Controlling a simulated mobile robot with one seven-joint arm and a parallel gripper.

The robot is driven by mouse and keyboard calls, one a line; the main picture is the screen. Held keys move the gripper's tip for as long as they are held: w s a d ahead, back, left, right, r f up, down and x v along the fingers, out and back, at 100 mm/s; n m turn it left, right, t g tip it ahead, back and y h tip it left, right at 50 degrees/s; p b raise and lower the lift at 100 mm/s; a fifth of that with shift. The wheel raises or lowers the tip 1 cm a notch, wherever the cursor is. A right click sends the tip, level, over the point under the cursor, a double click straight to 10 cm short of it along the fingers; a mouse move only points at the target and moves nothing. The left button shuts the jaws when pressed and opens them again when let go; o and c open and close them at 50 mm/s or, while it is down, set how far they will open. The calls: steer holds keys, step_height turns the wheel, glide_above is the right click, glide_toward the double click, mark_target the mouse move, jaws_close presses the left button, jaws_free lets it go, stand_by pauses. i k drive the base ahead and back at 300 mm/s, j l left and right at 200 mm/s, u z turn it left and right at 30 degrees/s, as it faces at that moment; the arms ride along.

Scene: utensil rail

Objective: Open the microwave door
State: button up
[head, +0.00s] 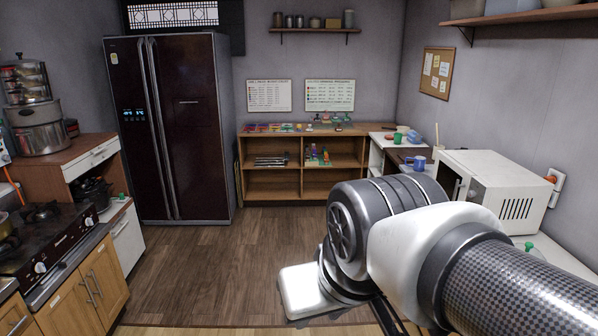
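The white microwave (508,192) stands on the counter at the right, with a vented side panel toward me. Its front faces left and is seen at a sharp angle, with what looks like a handle near its left edge. The door looks shut, though my arm covers the lower front. My arm reaches in from the lower right and crosses in front of the microwave. Its links bend down toward the lower middle. My gripper's fingers do not show, so I cannot see whether they hold anything.
A white counter (563,257) runs under the microwave. A blue mug (416,162) and green cups stand behind it. A wooden shelf unit (290,192) lines the back wall, a dark fridge (180,125) and stove (45,235) are at left. The middle floor (215,270) is clear.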

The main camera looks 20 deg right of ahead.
mark_target(447, 172)
steer(key=z, duration=1.45)
steer(key=i+j+z, duration=0.1)
steer(key=i+j, duration=0.2)
steer(key=i, duration=0.3)
steer(key=i+j, duration=0.35)
steer(key=i, duration=0.2)
steer(key=i+j+z, duration=0.15)
steer(key=i+j, duration=0.25)
steer(key=i, duration=0.2)
steer(key=i+j, duration=0.4)
steer(key=i, duration=0.15)
steer(key=l+z, duration=0.05)
